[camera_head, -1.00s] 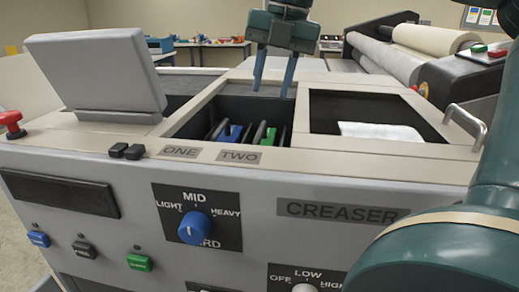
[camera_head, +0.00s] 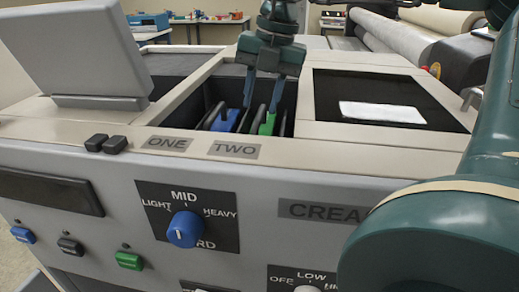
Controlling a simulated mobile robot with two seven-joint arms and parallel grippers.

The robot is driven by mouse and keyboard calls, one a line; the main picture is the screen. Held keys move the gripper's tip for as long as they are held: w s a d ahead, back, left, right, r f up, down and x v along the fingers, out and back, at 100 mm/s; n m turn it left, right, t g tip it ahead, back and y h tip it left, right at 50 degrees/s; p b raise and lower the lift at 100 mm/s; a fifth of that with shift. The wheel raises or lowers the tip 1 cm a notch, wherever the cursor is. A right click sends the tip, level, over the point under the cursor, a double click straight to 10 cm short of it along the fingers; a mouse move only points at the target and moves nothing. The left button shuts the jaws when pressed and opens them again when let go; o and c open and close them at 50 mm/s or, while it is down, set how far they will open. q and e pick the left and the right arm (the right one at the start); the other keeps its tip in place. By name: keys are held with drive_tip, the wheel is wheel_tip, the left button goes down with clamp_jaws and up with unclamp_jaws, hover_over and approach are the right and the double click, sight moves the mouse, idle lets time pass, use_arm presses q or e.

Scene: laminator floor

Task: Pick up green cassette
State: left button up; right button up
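The green cassette (camera_head: 267,124) stands upright in the open bin above the label TWO, partly hidden by the bin's front wall. The right finger's tip is just above or at the top of the green cassette. The left finger is between the blue and green cassettes. I cannot tell whether either finger touches a cassette. My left gripper is not in view.
Dark dividers stand beside the cassettes. A tilted grey screen (camera_head: 72,50) stands at the left. A recess (camera_head: 340,88) with a white sheet (camera_head: 382,112) lies to the right. The front panel has a blue knob (camera_head: 185,229). My teal arm covers the right side.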

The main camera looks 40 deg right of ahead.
sight(259, 116)
drive_tip(key=f, duration=0.4)
drive_tip(key=shift+w+a+f, duration=0.15)
drive_tip(key=shift+a+f, duration=0.1)
drive_tip(key=shift+f, duration=0.15)
drive_tip(key=shift+c, duration=0.5)
clamp_jaws()
drive_tip(key=shift+r, duration=0.1)
idle(0.4)
